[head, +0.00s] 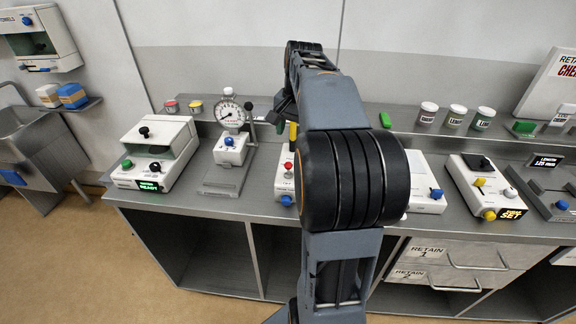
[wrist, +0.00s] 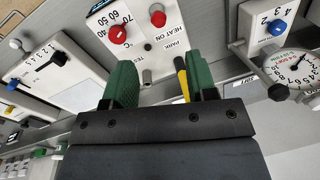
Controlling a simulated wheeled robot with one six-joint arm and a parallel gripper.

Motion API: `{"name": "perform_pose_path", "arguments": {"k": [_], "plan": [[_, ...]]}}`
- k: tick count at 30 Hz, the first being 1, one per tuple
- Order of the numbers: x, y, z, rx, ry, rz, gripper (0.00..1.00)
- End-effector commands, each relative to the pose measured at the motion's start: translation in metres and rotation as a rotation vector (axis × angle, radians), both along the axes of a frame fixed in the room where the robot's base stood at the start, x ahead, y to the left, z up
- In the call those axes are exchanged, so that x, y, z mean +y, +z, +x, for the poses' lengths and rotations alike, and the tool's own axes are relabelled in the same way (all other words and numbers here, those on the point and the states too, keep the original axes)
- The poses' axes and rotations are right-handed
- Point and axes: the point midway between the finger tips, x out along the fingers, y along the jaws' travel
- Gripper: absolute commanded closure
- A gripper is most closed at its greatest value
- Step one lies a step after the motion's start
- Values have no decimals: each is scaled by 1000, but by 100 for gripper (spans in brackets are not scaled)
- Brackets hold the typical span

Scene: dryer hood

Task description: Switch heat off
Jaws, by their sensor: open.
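The white heating unit (wrist: 139,52) is in the upper middle of the wrist view. It has a red knob (wrist: 118,34) beside a temperature scale and a second red knob (wrist: 157,16) by the "HEAT ON" label. "PARK" and "TEST" are also printed there. My gripper (wrist: 160,68) has its two green fingers apart, below both knobs in the picture, with no grip on either. A yellow rod (wrist: 183,80) shows just beside the right finger, within the gap. In the head view my arm hides much of this unit; a red knob (head: 288,166) shows at its left.
A dial gauge stand (head: 230,115) is close on the left in the head view; its dial (wrist: 291,67) is at right in the wrist view. A unit with a blue knob (head: 436,193) is on the right. Jars (head: 456,115) line the back shelf.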

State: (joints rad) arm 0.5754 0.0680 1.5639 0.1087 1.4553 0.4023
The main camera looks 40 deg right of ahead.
Motion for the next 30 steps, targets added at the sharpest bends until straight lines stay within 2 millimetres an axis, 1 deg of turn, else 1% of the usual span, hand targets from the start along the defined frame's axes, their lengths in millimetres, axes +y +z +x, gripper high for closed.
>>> {"name": "perform_pose_path", "arguments": {"k": [1, 5, 12, 18, 24, 30], "plan": [[-4, -3, 1, 5, -15, 5, 48], [-6, -19, 2, 7, -27, 10, 48], [-2, -65, 7, 8, -25, 9, 48], [0, -99, 11, 8, -23, 8, 48], [2, -122, 13, 6, -23, 8, 48], [2, -131, 14, 4, -23, 7, 48]]}}
